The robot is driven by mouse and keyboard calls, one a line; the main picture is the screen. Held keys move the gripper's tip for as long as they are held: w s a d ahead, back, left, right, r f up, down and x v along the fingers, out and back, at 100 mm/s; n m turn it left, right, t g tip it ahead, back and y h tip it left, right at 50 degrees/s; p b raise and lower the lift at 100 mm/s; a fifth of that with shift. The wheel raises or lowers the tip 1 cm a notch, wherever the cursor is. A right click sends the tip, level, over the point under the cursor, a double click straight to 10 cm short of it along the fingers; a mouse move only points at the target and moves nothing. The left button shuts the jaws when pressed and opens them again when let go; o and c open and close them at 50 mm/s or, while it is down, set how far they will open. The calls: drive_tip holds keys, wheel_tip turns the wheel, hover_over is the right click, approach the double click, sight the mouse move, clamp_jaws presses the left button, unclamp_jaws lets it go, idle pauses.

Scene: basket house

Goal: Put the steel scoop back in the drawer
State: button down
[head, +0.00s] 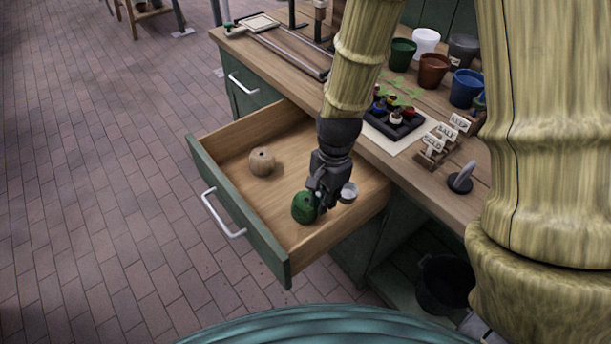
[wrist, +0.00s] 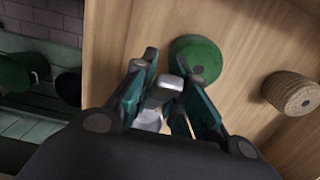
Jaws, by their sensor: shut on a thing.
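The drawer (head: 228,209) stands open, with a green front and a bare wooden floor. My gripper (head: 318,198) is down inside or just over its right part, shut on the steel scoop (head: 349,191). A pale, round metal part of the scoop shows to the right of the fingers. I cannot tell whether the scoop touches the drawer floor.
Pots (head: 433,70), a seedling tray (head: 396,120) and small signs (head: 440,141) crowd the bench above. The drawer's front left floor is clear.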

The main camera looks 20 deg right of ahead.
drive_tip(key=w+a, duration=0.1)
drive_tip(key=w, duration=0.4)
drive_tip(key=w+a+f+p, duration=0.1)
drive_tip(key=w+a, duration=0.1)
drive_tip(key=w, duration=0.2)
drive_tip(key=w+a, duration=0.1)
drive_tip(key=w, duration=0.4)
drive_tip(key=shift+w+a+f, duration=0.2)
drive_tip(key=shift+w, duration=0.15)
drive_tip(key=shift+f+p, duration=0.4)
drive_tip(key=shift+f, duration=1.35)
drive_tip(key=shift+f, duration=0.15)
drive_tip(key=c, duration=1.4)
unclamp_jaws()
drive_tip(key=r, duration=0.8)
drive_tip(key=d+r, duration=0.1)
drive_tip(key=r, duration=0.3)
drive_tip(key=shift+w+d+r+b, duration=0.1)
drive_tip(key=shift+w+r+b, duration=0.05)
drive_tip(key=shift+w+b, duration=0.15)
